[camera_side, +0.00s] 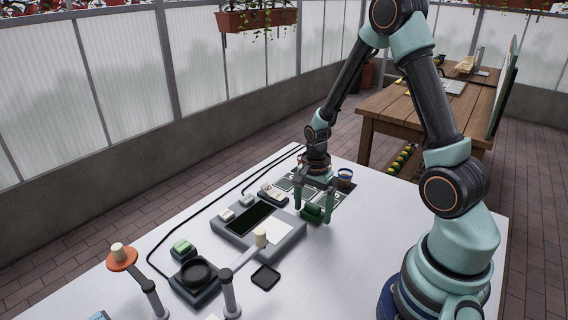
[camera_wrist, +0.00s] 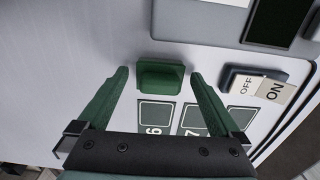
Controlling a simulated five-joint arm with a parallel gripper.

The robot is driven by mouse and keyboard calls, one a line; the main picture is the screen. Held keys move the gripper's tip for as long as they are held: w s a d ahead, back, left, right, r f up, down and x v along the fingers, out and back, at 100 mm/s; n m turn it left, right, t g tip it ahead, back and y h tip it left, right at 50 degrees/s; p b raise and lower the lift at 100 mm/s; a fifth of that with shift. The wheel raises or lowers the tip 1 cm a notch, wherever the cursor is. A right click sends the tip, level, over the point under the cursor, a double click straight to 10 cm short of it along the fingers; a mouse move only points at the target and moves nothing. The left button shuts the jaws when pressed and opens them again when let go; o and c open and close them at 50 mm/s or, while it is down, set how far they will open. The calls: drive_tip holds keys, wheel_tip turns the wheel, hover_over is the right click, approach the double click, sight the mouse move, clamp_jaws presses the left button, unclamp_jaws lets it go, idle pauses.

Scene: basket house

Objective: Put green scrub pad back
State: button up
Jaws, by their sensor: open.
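The green scrub pad (camera_side: 313,212) is a small dark green block on the white table, beside the grey device. In the wrist view the pad (camera_wrist: 161,76) lies between the fingertips, above the numbered dark squares in the picture. My gripper (camera_side: 314,211) points down with its green fingers on either side of the pad. In the wrist view my gripper (camera_wrist: 160,76) is open, with a narrow gap at the left of the pad.
A grey device (camera_side: 283,233) with a dark screen stands left of my gripper. An ON/OFF switch (camera_wrist: 258,86) is close by. A black square tray (camera_side: 265,277) lies nearer the front. The table right of it is clear.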

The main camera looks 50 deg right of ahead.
sight(313, 205)
wheel_tip(313, 205, up, 12)
drive_tip(key=s+a+r+n+t, duration=0.2)
drive_tip(key=a+r+n, duration=0.4)
drive_tip(key=n, duration=0.3)
drive_tip(key=s+a+r+n+t, duration=0.2)
drive_tip(key=a+r+n, duration=0.4)
drive_tip(key=n, duration=0.3)
drive_tip(key=shift+s+r+t, duration=0.15)
drive_tip(key=shift+s+t, duration=0.1)
drive_tip(key=shift+t, duration=0.55)
